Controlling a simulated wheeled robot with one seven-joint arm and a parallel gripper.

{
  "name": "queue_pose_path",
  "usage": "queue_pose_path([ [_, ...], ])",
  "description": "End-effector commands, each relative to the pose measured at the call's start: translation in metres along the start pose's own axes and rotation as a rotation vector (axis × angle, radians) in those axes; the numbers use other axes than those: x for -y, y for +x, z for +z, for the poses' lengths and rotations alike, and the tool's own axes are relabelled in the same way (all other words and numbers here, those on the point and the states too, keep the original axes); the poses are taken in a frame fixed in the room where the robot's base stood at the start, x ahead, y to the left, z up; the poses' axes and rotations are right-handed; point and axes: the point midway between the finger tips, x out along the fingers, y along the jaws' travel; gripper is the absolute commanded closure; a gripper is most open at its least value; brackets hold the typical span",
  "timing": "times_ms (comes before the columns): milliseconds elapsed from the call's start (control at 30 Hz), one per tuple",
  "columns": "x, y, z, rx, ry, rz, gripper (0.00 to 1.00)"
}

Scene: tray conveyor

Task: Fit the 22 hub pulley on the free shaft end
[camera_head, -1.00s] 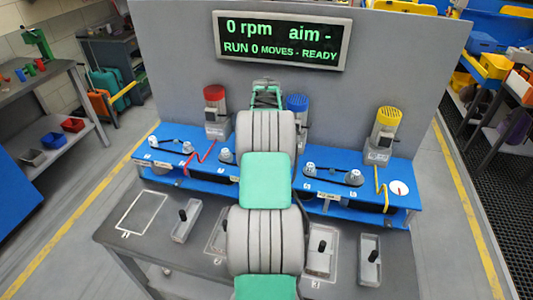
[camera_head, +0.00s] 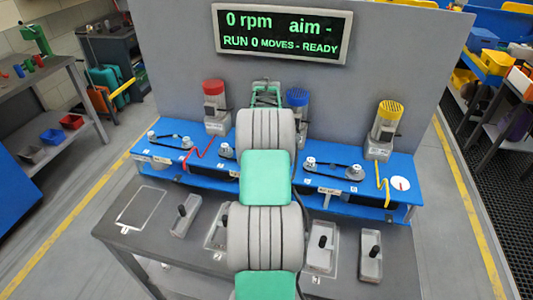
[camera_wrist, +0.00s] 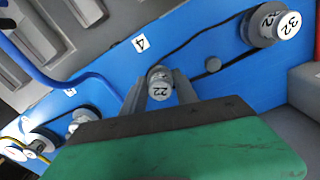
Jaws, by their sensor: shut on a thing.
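In the wrist view, my gripper (camera_wrist: 159,88) is shut on a small grey pulley marked 22 (camera_wrist: 160,82). The pulley sits between the two grey fingers, over the blue deck, close to the label 4. A black belt (camera_wrist: 205,33) runs from a larger pulley marked 32 (camera_wrist: 268,24) toward the held pulley. Whether the held pulley is on a shaft, or inside the belt, I cannot tell. A small grey round stub (camera_wrist: 213,65) stands between the two pulleys. In the head view, my arm hides the gripper and held pulley.
The blue deck (camera_head: 405,206) carries other belted pulleys, a red-topped motor (camera_head: 214,100), a blue-topped motor (camera_head: 297,105) and a yellow-topped motor (camera_head: 387,125). Several grey trays with black pegs, such as the rightmost one (camera_head: 370,268), stand in front. The display (camera_head: 281,35) reads 0 rpm.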

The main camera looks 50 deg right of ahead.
Motion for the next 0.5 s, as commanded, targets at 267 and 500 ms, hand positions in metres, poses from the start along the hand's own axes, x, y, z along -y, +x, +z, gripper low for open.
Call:
queue_pose_path([
  [267,0.0000,0.0018,0.0000,0.000,0.000,0.000,0.50],
  [500,0.0000,0.0018,0.0000,0.000,0.000,0.000,0.39],
])
